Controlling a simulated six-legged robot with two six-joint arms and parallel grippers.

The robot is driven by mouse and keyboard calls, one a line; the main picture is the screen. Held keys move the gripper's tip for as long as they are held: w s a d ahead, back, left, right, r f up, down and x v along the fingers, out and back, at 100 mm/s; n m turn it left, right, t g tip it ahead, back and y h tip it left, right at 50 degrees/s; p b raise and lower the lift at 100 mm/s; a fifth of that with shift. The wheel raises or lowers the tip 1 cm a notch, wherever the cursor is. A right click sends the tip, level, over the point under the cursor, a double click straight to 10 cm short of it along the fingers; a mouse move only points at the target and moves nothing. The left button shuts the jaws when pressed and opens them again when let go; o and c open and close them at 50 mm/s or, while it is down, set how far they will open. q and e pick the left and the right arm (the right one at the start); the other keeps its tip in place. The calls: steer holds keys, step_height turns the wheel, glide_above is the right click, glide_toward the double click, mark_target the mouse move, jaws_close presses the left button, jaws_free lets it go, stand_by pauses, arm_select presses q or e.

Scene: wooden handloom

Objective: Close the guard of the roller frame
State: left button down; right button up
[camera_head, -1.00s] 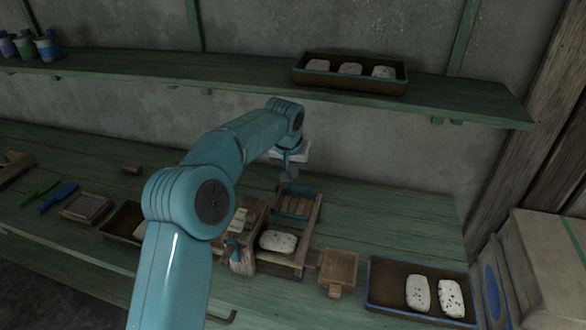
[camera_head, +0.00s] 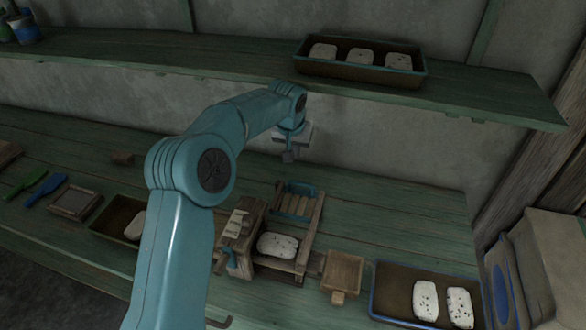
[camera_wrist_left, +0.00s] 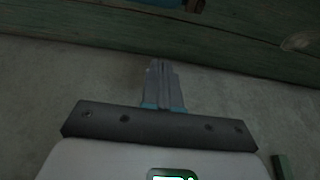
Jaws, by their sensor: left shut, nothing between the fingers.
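The wooden roller frame (camera_head: 307,238) stands on the green bench in the head view, with a speckled white block (camera_head: 278,245) in it. At its back is a blue-edged part (camera_head: 299,188) over a row of slats or rollers; it looks like the guard, but I cannot tell its exact position. My left gripper (camera_head: 289,157) is shut and empty, above and behind the frame, apart from it. In the left wrist view its closed fingers (camera_wrist_left: 161,75) show against the grey wall, with no frame in sight. My right gripper is not in view.
A blue-rimmed tray (camera_head: 389,312) with two speckled blocks lies at the right, beside a small wooden box (camera_head: 342,271). A shelf (camera_head: 160,66) runs above the bench, bearing a tray (camera_head: 362,79) of three blocks. The bench behind the frame is clear.

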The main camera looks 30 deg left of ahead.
mark_target(295, 198)
arm_select(q)
steer(key=f+p, duration=0.1)
steer(key=f, duration=0.4)
steer(key=s+f+p, duration=0.1)
steer(key=f, duration=0.2)
steer(key=shift+s+d+p, duration=0.1)
steer(key=shift+p, duration=0.25)
steer(key=shift+s+d+r, duration=0.1)
steer(key=shift+s+r, duration=0.05)
